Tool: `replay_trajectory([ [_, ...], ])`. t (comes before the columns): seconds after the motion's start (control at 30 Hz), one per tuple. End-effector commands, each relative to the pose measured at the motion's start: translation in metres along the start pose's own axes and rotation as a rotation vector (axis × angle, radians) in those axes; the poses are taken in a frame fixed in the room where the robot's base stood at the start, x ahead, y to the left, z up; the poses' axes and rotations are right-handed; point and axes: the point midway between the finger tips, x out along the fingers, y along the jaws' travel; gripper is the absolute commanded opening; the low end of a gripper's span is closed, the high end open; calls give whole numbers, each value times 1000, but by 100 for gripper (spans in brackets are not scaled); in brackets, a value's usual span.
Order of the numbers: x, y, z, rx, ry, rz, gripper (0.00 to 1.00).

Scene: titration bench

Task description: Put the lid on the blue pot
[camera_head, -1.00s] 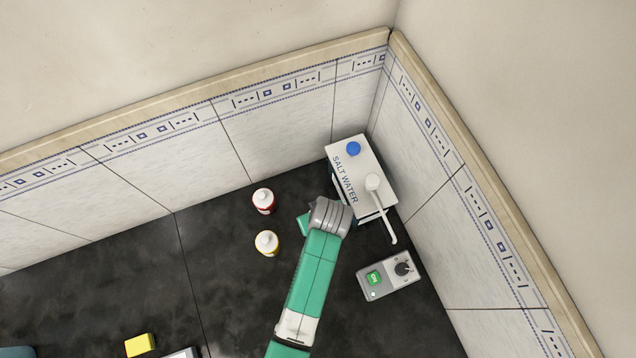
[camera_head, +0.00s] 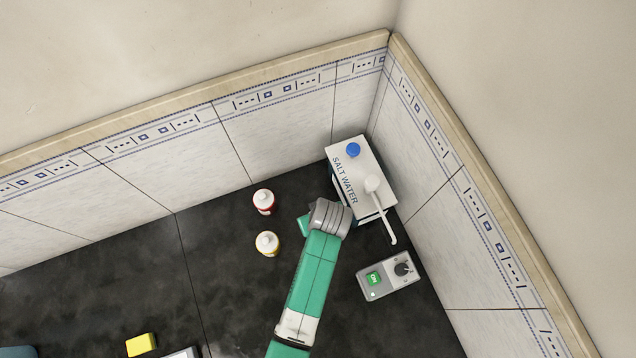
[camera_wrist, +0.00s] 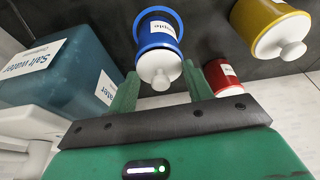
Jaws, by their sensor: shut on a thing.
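In the wrist view, the blue pot (camera_wrist: 158,36) is at top centre, with a label on its side. A white lid (camera_wrist: 160,66) with a round knob is at the pot's mouth. My gripper (camera_wrist: 160,75) is shut on the lid, with one green finger on each side of it. I cannot tell whether the lid is fully seated or slightly above the rim. In the head view, my gripper's wrist hides the blue pot and the lid.
A red pot (camera_head: 264,203) and a yellow pot (camera_head: 267,244), both with white lids, stand left of my arm. The salt water tank (camera_head: 347,172) with its spout is behind it at right. A grey device (camera_head: 390,277) lies right. A yellow block (camera_head: 141,345) is at lower left.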

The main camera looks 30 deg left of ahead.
Motion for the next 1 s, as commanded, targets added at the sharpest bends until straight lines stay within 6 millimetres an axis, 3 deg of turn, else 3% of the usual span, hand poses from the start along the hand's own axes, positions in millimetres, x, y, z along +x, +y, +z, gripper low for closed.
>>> replay_trajectory([
  [0.2,0,0,0,0,0,0,29],
  [0.23,0,0,0,0,0,0,54],
  [0.33,0,0,0,0,0,0,74],
  [0.57,0,0,0,0,0,0,78],
  [0.67,0,0,0,0,0,0,98],
  [1.0,-2,0,-1,0,0,0,98],
])
